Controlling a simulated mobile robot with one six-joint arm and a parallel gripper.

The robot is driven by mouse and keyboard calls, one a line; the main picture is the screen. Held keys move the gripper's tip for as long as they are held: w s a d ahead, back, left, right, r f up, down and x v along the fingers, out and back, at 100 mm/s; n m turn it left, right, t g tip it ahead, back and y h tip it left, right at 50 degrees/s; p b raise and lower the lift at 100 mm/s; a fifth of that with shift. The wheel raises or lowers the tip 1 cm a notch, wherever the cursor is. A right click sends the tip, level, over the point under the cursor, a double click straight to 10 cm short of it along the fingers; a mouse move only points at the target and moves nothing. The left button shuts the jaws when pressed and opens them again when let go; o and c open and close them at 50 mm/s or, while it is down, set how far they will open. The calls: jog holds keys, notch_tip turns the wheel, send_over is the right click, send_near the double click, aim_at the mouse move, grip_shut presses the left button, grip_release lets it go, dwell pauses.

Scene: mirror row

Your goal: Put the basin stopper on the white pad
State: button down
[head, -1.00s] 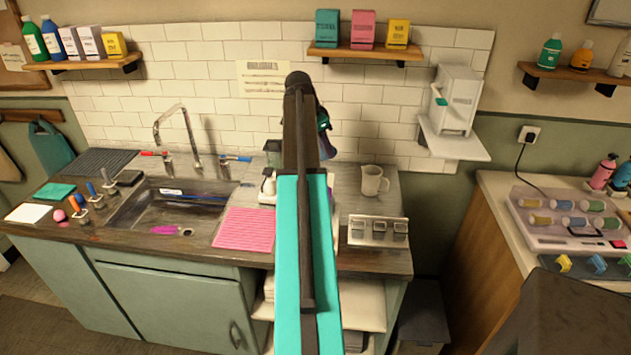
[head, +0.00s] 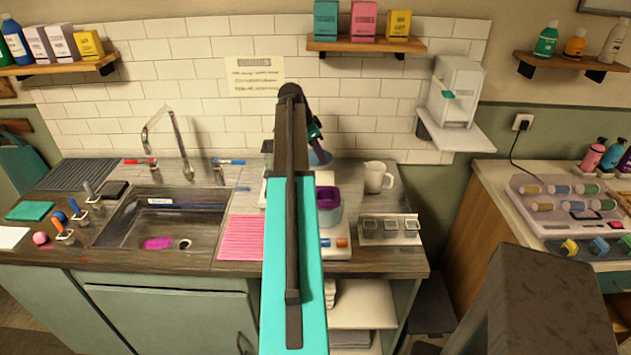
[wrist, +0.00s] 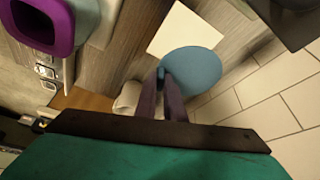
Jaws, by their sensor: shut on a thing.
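A round blue disc, which I take as the basin stopper (wrist: 192,70), is held by my gripper (wrist: 162,84) in the wrist view. The dark fingers are shut at its left edge, on a small blue part. In the head view the stopper (head: 320,158) shows beside the end of my arm, in front of the tiled wall. A white square, seemingly the white pad (wrist: 184,29), lies on the counter in the wrist view; the stopper overlaps its lower right in the picture. How high the stopper is above it I cannot tell. My arm hides that spot in the head view.
A purple container (head: 328,198) stands near my arm, also in the wrist view (wrist: 40,22). A white mug (head: 376,178) stands to its right. The sink (head: 165,220) and pink mat (head: 240,238) are left. Another white flat square (head: 12,237) lies at the far left.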

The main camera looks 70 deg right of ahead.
aim_at(318, 165)
jog(key=shift+s+f+p, duration=0.1)
jog(key=shift+f+p, duration=0.9)
jog(key=shift+f, duration=2.15)
jog(key=shift+f+p, duration=0.65)
jog(key=shift+f, duration=1.2)
jog(key=shift+f, duration=0.2)
jog(key=c, duration=1.9)
grip_release()
jog(key=shift+o, duration=0.2)
jog(key=shift+r, duration=0.25)
jog(key=b+v, duration=0.3)
jog(key=v, duration=0.9)
